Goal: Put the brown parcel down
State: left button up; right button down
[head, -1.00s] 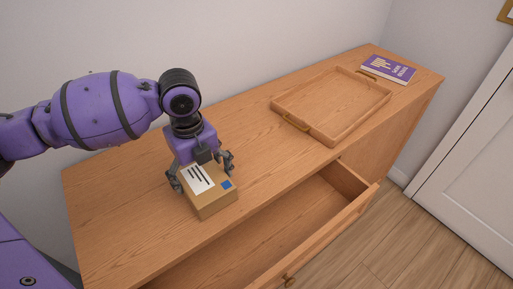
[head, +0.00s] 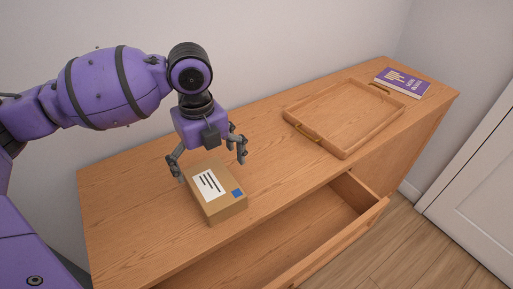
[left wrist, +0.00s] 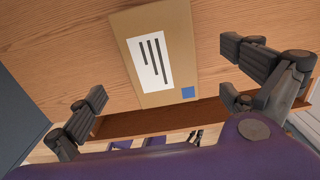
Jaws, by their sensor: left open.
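The brown parcel (head: 219,195) lies flat on the wooden cabinet top, near its front edge, above the open drawer. It has a white label with dark lines and a blue square. In the left wrist view the parcel (left wrist: 183,79) lies between and beyond the spread fingers, with gaps on both sides. My left gripper (head: 211,160) is open and empty, just above and behind the parcel, apart from it. My right gripper is not in view.
The cabinet top (head: 130,190) is clear left of the parcel. A wooden tray (head: 345,153) with brass handles stands empty to the right, and a purple book (head: 403,82) lies at the far right end. An open drawer (head: 290,250) juts out below the front edge.

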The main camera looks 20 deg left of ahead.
aim_at(212, 181)
pick_arm(q)
jog(key=shift+r, duration=2.8)
